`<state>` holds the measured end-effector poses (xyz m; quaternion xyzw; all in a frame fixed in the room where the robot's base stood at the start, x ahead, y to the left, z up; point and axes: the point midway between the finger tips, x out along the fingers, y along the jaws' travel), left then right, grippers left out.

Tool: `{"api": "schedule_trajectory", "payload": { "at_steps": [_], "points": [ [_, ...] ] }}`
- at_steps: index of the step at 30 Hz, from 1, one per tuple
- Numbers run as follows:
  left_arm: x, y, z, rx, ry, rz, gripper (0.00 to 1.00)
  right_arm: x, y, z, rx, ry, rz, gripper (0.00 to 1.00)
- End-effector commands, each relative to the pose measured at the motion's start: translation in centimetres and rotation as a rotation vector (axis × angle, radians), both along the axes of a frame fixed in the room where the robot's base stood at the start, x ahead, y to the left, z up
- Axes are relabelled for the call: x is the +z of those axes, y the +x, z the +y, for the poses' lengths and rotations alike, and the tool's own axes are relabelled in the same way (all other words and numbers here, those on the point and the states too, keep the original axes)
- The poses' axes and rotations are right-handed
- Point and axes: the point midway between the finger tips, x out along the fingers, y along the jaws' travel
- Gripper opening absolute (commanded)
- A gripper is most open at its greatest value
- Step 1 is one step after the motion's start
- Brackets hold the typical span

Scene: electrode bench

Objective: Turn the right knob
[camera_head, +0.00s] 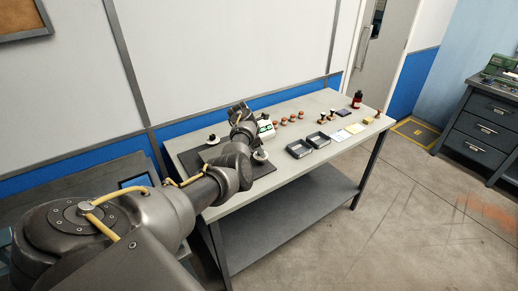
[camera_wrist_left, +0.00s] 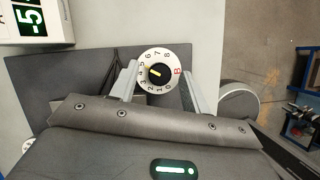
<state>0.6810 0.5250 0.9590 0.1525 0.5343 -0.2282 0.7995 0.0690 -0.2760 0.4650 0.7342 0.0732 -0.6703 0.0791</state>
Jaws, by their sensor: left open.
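In the left wrist view a round dial knob (camera_wrist_left: 157,70) has a white numbered ring with a red B, a black middle and a yellow pointer. My left gripper (camera_wrist_left: 159,80) is open, with one finger on each side of this knob; whether either finger touches it I cannot tell. In the head view the left arm's wrist hides much of the area below it. A white round piece (camera_head: 260,156) shows just right of the arm, and another white piece with a black top (camera_head: 212,138) stands to the left. My right gripper is not in view.
A dark mat (camera_wrist_left: 60,75) lies under the knob on the grey table (camera_head: 245,196). A white meter with a green display (camera_head: 266,128) stands close to the arm. Further right are several reddish-brown pieces (camera_head: 288,120) and two dark trays (camera_head: 299,149).

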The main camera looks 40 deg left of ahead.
Motion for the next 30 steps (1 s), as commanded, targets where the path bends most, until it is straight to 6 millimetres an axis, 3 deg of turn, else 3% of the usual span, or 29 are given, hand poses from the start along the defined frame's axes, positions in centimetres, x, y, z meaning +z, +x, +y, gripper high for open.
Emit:
{"api": "schedule_trajectory", "payload": {
  "at_steps": [6, 16, 30],
  "points": [
    [0.01, 0.0, 0.0, 0.0, 0.0, 0.0, 0.44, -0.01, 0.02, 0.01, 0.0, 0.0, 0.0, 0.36],
    [0.03, -0.01, 0.01, 0.0, 0.0, 0.0, 0.02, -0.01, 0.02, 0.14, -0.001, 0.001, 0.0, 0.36],
    [-0.1, 0.05, 0.18, -0.15, -0.002, 0.001, 0.02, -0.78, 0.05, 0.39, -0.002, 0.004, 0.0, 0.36]
  ]
}}
